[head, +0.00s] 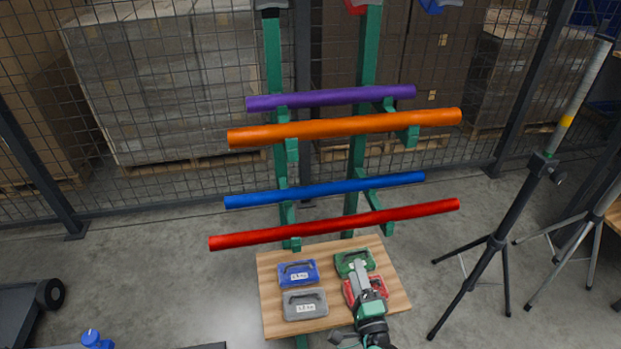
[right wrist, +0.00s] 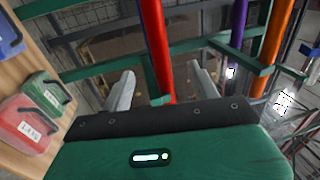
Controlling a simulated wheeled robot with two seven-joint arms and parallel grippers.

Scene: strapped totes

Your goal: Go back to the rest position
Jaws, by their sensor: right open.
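My right gripper (head: 357,266) is over the right side of a wooden shelf (head: 270,325) and covers parts of the green case and red case in the head view. In the right wrist view its two fingers (right wrist: 162,78) are apart with nothing held; a red tube (right wrist: 155,45) shows beyond them. The green case (head: 343,259) and red case (head: 381,284) lie on the shelf, and both also show left of the fingers in the right wrist view. My left gripper is not in view.
A blue case (head: 299,279) and grey case (head: 304,311) lie left on the shelf. Above it, a green rack (head: 273,60) carries purple (head: 330,98), orange (head: 340,127), blue (head: 325,190) and red tubes.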

